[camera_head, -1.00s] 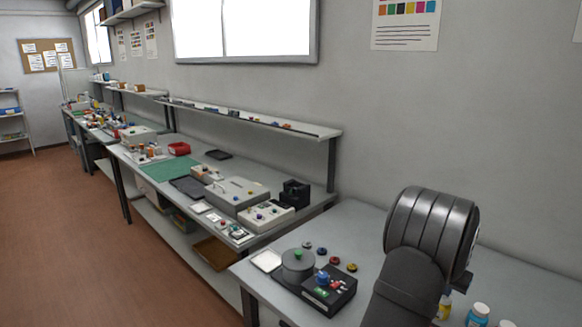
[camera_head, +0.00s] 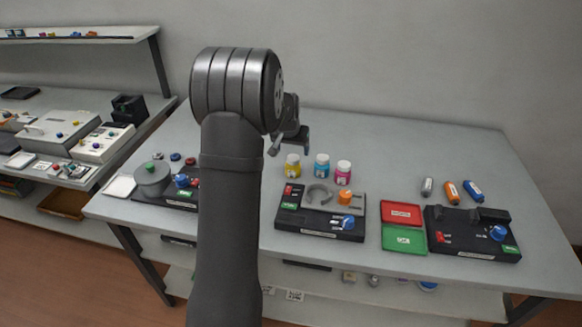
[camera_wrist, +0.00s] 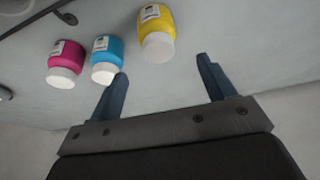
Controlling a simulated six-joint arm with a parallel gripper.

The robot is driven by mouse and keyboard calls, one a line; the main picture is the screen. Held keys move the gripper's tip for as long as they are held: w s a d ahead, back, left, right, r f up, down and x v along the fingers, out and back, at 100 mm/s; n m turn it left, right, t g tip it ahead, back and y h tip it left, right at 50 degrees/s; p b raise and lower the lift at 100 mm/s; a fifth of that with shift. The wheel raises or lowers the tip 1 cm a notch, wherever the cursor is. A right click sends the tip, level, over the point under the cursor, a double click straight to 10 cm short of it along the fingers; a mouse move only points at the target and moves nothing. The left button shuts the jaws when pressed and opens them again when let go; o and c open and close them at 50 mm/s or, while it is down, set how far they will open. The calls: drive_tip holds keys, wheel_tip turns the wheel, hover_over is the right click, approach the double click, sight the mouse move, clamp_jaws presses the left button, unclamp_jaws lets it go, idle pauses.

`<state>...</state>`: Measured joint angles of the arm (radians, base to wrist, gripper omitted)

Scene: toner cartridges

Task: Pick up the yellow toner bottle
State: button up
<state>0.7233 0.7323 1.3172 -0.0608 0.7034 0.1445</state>
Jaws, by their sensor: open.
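The yellow toner bottle (camera_head: 292,167) stands on the grey table, leftmost of three bottles in the head view. In the wrist view the yellow bottle (camera_wrist: 156,33) with its white cap lies beyond the gap between the fingers. The cyan bottle (camera_head: 322,166) and the magenta bottle (camera_head: 343,173) stand to its right; in the wrist view the cyan one (camera_wrist: 107,58) is close to the left finger in the picture. My gripper (camera_wrist: 163,88) is open and empty. In the head view my gripper (camera_head: 287,146) is partly hidden by my arm, just above and behind the yellow bottle.
A black device with an orange knob (camera_head: 320,212) stands in front of the bottles. Red (camera_head: 402,212) and green (camera_head: 404,239) trays and another black device (camera_head: 470,234) lie to the right, with several small cylinders (camera_head: 451,190) behind. The back right of the table is clear.

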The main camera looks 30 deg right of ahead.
sight(293, 158)
drive_tip(key=s+a+v, duration=0.1)
drive_tip(key=v, duration=0.8)
drive_tip(key=x, duration=1.8)
drive_tip(key=shift+w+r, duration=0.1)
drive_tip(key=c, duration=1.1)
drive_tip(key=shift+r, duration=0.15)
